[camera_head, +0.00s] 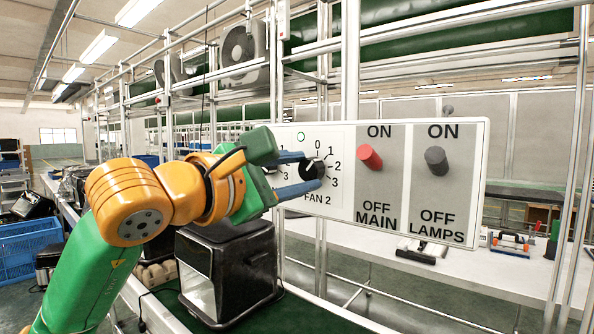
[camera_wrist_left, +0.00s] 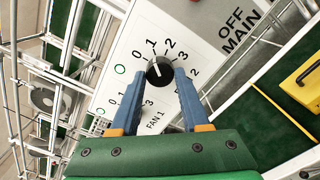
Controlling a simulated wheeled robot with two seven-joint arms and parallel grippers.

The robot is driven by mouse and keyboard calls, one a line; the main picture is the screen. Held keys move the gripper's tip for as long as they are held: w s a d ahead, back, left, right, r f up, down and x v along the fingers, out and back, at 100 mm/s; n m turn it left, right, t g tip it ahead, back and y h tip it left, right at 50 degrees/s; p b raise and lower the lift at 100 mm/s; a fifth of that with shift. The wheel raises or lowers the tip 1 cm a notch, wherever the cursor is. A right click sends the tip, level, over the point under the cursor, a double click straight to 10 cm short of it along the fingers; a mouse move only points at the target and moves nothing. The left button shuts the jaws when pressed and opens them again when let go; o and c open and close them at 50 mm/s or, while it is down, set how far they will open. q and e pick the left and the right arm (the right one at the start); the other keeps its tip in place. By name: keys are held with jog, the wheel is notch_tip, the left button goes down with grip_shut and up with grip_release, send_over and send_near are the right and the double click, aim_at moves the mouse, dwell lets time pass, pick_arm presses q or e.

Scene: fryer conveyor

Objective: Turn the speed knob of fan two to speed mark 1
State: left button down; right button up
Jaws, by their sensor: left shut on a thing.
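The black fan two knob (camera_head: 312,168) sits on the white control panel above the FAN 2 label, with marks 0 to 3 around its right side. My left gripper (camera_head: 314,170) reaches in from the left and is shut on this knob, one blue finger above it and one below. In the left wrist view the knob (camera_wrist_left: 159,70) lies between the two fingertips (camera_wrist_left: 159,78). A pale line shows on the knob's face, toward the 0 and 1 side; its exact mark is too small to tell. My right gripper is not in view.
The red MAIN knob (camera_head: 369,157) and dark LAMPS knob (camera_head: 436,160) are to the right on the same panel. The fan one dial is mostly hidden behind my left gripper. A black machine (camera_head: 228,265) stands below. Metal posts and rails surround the panel.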

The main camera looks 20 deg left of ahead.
pick_arm(q)
jog(key=shift+r, duration=0.1)
dwell(0.4)
jog(key=c, duration=0.8)
grip_release()
jog(key=o, duration=0.4)
jog(key=b+v, duration=0.3)
jog(key=v, duration=0.4)
jog(key=shift+w+d, duration=0.1)
